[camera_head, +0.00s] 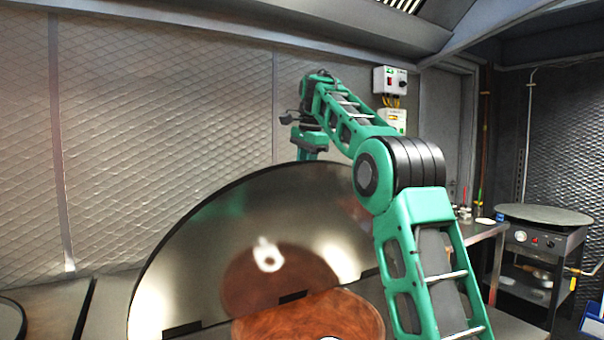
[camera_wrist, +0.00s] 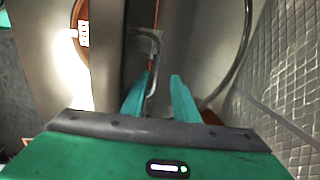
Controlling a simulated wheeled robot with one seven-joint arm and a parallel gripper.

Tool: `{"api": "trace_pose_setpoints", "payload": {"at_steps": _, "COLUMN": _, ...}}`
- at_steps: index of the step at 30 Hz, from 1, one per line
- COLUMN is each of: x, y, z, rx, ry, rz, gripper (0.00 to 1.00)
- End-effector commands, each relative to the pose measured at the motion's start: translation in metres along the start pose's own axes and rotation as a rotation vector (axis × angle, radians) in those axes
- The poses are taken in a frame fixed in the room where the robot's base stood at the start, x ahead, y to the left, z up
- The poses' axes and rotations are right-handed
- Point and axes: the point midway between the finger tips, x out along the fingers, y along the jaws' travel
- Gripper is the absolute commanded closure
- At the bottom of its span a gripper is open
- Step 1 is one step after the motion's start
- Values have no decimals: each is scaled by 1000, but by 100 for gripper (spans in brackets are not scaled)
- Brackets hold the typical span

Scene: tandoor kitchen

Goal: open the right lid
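The right lid (camera_head: 215,255) is a large round shiny metal disc with a dark rim. It stands raised, near upright, behind a reddish-brown round opening (camera_head: 310,318), which it reflects. My gripper's green body (camera_head: 310,143) shows above the lid's top edge in the head view; its fingers are hidden there. In the wrist view my gripper (camera_wrist: 161,76) has two teal fingers standing apart. A bent metal handle (camera_wrist: 151,50) reaches down between them, close to the left finger. I cannot tell whether it touches.
A dark-rimmed round edge (camera_head: 10,318) lies at the far lower left. A quilted metal wall (camera_head: 160,110) stands behind the lid. A control box (camera_head: 390,80) hangs on it. A round griddle (camera_head: 545,216) on a stand is at the right, beside a metal counter (camera_head: 480,235).

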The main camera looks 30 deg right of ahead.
Motion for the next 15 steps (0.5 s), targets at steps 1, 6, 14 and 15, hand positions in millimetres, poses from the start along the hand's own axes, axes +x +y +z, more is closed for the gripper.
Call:
{"api": "trace_pose_setpoints", "payload": {"at_steps": 1, "x": -7, "y": -1, "z": 1, "rx": -1, "ry": 1, "rz": -2, "gripper": 72}}
{"api": "trace_pose_setpoints", "payload": {"at_steps": 6, "x": -27, "y": -2, "z": 1, "rx": 0, "ry": 0, "rz": -2, "gripper": 72}}
{"api": "trace_pose_setpoints", "payload": {"at_steps": 14, "x": -47, "y": -4, "z": 1, "rx": -2, "ry": -1, "rz": -3, "gripper": 72}}
{"api": "trace_pose_setpoints", "payload": {"at_steps": 15, "x": -49, "y": -4, "z": 1, "rx": -1, "ry": -1, "rz": -3, "gripper": 72}}
